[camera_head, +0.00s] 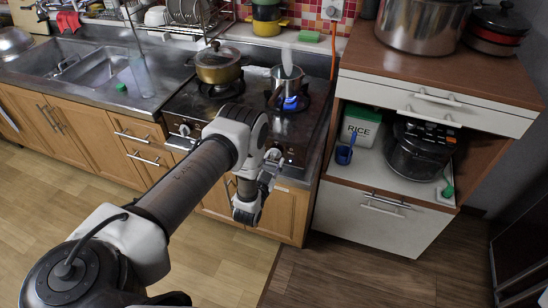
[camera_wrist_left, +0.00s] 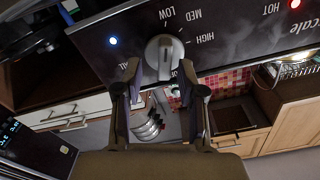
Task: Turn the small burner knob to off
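The burner knob (camera_wrist_left: 164,54) is a grey round dial with a raised grip bar, on the dark stove panel (camera_wrist_left: 225,45) marked LOW, MED, HIGH. My left gripper (camera_wrist_left: 160,76) is open, with one fingertip on each side of the knob's near part; I cannot tell whether they touch it. In the head view, a right-hand knob (camera_head: 273,155) shows on the stove front near my left gripper (camera_head: 270,181), and another knob (camera_head: 184,130) is further left. A blue flame (camera_head: 290,103) burns under the right pot (camera_head: 287,78). My right gripper is out of view.
A lidded pot (camera_head: 218,65) stands on the left burner. A blue light (camera_wrist_left: 113,41) and a red light (camera_wrist_left: 295,3) glow on the panel. A white cabinet with a rice cooker (camera_head: 420,148) stands right of the stove. The floor in front is clear.

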